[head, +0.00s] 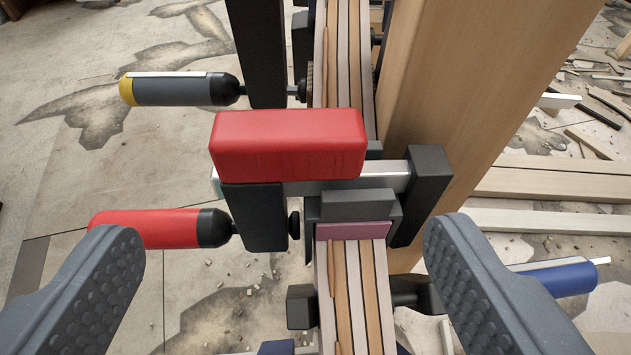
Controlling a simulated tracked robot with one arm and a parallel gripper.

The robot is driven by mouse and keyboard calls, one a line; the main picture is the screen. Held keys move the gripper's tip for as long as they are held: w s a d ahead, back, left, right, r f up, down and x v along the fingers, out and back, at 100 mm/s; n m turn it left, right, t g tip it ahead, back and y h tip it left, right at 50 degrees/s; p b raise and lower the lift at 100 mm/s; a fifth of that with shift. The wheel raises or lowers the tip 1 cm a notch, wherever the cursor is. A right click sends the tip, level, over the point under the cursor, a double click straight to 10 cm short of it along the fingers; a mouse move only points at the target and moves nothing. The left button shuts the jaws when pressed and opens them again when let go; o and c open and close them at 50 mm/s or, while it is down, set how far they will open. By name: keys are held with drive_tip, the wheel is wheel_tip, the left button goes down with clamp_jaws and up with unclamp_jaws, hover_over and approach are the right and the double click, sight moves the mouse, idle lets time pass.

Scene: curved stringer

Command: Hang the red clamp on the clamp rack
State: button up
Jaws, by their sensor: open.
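The red clamp (287,145) sits across the curved laminated stringer (355,290). Its red block is on top, with a silver bar and dark jaws below. Its red handle (150,229) points left, and its dark fixed jaw (427,185) is on the right side of the stringer. My gripper (285,262) is open, with one textured finger at the lower left and one at the lower right. The fingers are apart, with the clamp ahead of and between them, and hold nothing. The clamp rack is not in view.
A grey clamp with a yellow-tipped handle (180,88) is farther along the stringer. A blue-handled clamp (560,277) is at the lower right. A thick wooden post (460,80) rises close on the right. Boards (550,185) and scraps lie on the stained floor; the left floor is mostly clear.

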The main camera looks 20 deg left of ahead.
sight(291, 122)
drive_tip(key=b+x, duration=0.1)
drive_tip(key=x, duration=0.5)
drive_tip(key=shift+w+a+f, duration=0.1)
drive_tip(key=shift+f, duration=0.05)
drive_tip(key=shift+r+b+x, duration=0.2)
drive_tip(key=shift+b+x, duration=0.5)
drive_tip(key=shift+x, duration=1.95)
drive_tip(key=shift+w, duration=0.1)
drive_tip(key=c, duration=1.3)
